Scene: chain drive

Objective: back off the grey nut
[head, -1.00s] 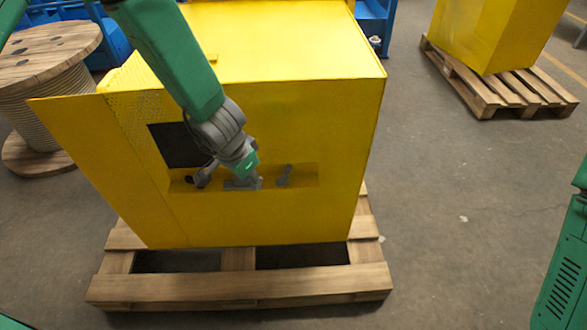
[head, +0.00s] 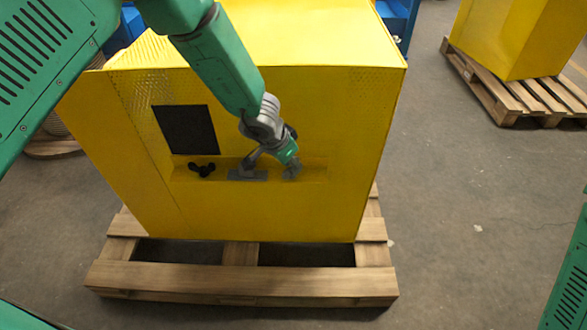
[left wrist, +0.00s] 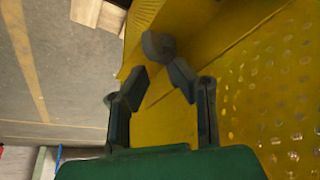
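My left gripper (head: 291,170) is at the right part of the recess in the front of the yellow housing (head: 345,140). In the left wrist view its two dark fingers (left wrist: 160,82) are apart with nothing between them. A grey lobed piece, which looks like the grey nut (left wrist: 158,46), sits just beyond the fingertips, close to the left one. I cannot tell whether they touch. In the head view the gripper largely covers it. My right gripper is out of view.
A grey block (head: 247,173) and a black lobed knob (head: 202,169) sit left of my gripper in the same recess. A dark square panel (head: 185,130) is above them. The housing stands on a wooden pallet (head: 240,280). Open floor (head: 450,200) lies to the right.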

